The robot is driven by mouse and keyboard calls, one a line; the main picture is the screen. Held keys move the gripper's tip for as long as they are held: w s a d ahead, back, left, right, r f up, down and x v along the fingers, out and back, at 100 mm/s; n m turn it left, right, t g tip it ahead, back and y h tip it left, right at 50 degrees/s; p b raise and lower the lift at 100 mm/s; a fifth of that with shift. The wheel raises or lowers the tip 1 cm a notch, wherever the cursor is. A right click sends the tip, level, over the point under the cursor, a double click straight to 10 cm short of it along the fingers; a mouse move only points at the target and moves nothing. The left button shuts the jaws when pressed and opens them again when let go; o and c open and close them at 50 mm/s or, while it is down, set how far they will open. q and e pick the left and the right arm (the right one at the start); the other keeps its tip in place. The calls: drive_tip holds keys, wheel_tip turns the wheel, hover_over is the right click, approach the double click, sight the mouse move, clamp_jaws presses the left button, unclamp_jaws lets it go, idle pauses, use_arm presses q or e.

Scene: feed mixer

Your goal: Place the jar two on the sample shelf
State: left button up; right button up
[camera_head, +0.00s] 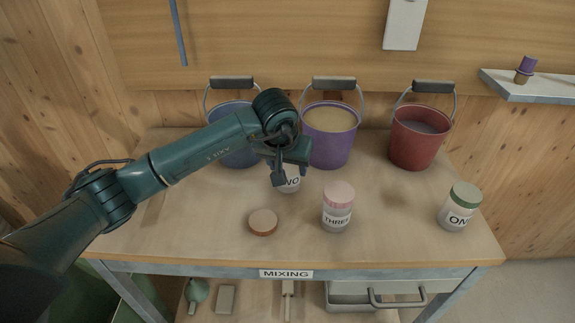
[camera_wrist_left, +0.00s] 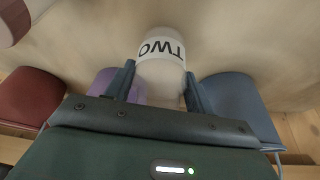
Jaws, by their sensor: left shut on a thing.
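Jar two (camera_head: 289,183), a pale jar with a white label, is at the middle of the mixing table, its top hidden behind my left gripper (camera_head: 290,168). In the left wrist view, jar two (camera_wrist_left: 162,72) sits between both fingers of the left gripper (camera_wrist_left: 160,88), its label reading TWO upside down. The left gripper is shut on it. I cannot tell whether the jar touches the table. A narrow wall shelf (camera_head: 535,91) at the upper right holds a small purple and brown item (camera_head: 526,69). My right gripper is not in view.
Jar three (camera_head: 337,213), with a pink lid, and a loose brown lid (camera_head: 263,222) are in front. Jar one (camera_head: 459,212), green-lidded, is at the right. Blue (camera_head: 232,148), purple (camera_head: 330,145) and red (camera_head: 417,145) buckets line the back.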

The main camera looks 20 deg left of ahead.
use_arm(q)
drive_tip(key=shift+f, duration=0.35)
drive_tip(key=shift+f, duration=0.1)
drive_tip(key=shift+f+b, duration=0.15)
drive_tip(key=shift+b, duration=0.15)
drive_tip(key=o, duration=1)
